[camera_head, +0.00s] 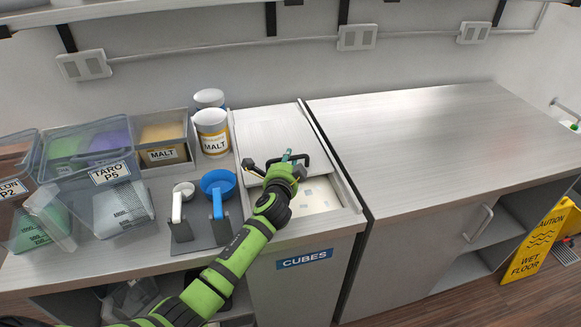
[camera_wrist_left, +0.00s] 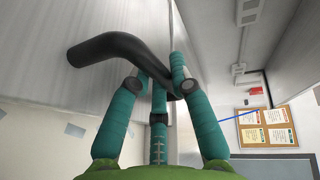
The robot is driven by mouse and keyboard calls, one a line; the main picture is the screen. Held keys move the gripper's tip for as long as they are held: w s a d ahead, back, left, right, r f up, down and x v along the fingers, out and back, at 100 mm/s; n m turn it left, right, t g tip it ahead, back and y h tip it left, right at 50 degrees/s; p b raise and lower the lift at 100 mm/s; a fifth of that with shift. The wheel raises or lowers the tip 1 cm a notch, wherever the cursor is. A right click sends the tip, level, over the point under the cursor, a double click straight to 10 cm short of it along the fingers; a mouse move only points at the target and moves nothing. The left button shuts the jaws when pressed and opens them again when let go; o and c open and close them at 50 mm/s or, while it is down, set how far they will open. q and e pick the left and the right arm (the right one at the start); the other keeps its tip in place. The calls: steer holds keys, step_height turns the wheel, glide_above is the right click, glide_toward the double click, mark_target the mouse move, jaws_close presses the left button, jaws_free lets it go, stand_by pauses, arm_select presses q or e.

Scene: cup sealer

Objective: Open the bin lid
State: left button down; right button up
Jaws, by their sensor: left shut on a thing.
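The bin labelled CUBES (camera_head: 304,259) is built into the counter. Its grey lid (camera_head: 268,125) covers the back part of the opening. The front part is uncovered and shows a pale interior (camera_head: 318,192) with several small bluish pieces. My left gripper (camera_head: 290,161) is at the lid's front edge, shut on the black lid handle (camera_head: 305,158). In the left wrist view, teal fingers (camera_wrist_left: 160,88) close around the curved black handle (camera_wrist_left: 112,47), beside the grey lid face (camera_wrist_left: 110,15). My arm hides part of the bin's front left. My right gripper is not in view.
Left of the bin stand a blue scoop (camera_head: 218,183), a white scoop (camera_head: 183,191), malt jars (camera_head: 213,131) and clear tubs (camera_head: 121,205). A wide bare counter (camera_head: 440,135) lies to the right. A yellow wet-floor sign (camera_head: 540,240) stands at far right.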

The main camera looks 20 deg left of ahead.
arm_select(q)
steer(key=c, duration=1.1)
jaws_free()
steer(key=shift+s, duration=0.1)
steer(key=v, duration=1.1)
steer(key=shift+s, duration=0.35)
steer(key=shift+d+r, duration=0.15)
